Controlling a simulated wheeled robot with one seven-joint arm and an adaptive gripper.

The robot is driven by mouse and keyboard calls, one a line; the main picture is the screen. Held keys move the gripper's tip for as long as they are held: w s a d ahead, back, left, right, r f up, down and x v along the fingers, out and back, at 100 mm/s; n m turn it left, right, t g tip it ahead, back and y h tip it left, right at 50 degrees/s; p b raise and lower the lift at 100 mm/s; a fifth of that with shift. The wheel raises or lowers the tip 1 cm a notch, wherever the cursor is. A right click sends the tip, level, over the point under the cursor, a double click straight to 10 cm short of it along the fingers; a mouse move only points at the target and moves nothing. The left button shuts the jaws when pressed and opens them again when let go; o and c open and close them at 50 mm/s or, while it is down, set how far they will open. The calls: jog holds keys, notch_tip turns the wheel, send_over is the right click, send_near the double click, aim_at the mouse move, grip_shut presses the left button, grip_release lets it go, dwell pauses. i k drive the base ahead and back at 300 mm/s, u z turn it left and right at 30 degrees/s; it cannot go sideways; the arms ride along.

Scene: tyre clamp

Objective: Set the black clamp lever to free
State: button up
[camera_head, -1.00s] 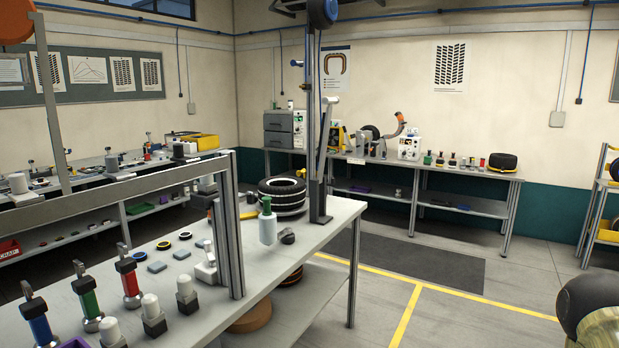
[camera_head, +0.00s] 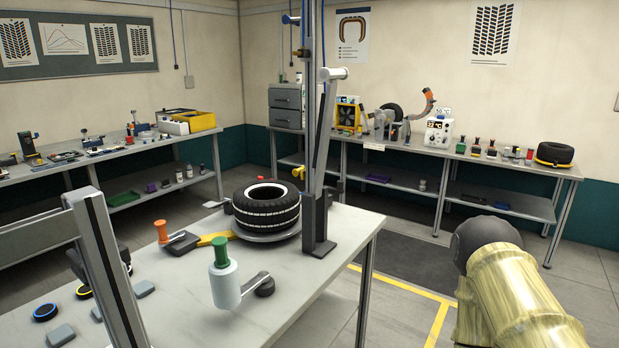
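A black tyre with white bands (camera_head: 266,208) lies flat on a round plate at the far end of the near bench (camera_head: 330,262). Beside it stands a dark upright post (camera_head: 318,180) with a slanting grey arm ending in a pale cylindrical handle (camera_head: 333,74). In front are a white cylinder with a green knob (camera_head: 221,270) and a grey crank with a dark round end (camera_head: 264,286). Left of the tyre is an orange-knobbed handle on a dark block (camera_head: 178,242). I cannot tell which part is the black clamp lever or its setting. My gripper is not in view.
A metal frame upright (camera_head: 108,265) crosses the near left. A yellow piece (camera_head: 208,241) lies left of the tyre. Several small pads and rings lie front left. A back bench (camera_head: 480,163) holds several tools. Open floor (camera_head: 400,250) lies right of the near bench.

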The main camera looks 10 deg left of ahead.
aim_at(339, 191)
jog(key=i, duration=0.2)
jog(key=u, duration=0.6)
jog(key=k, duration=1.25)
jog(key=z, duration=0.25)
jog(key=i, duration=0.6)
jog(key=z, duration=0.7)
jog(key=i, duration=1.2)
jog(key=u, duration=0.6)
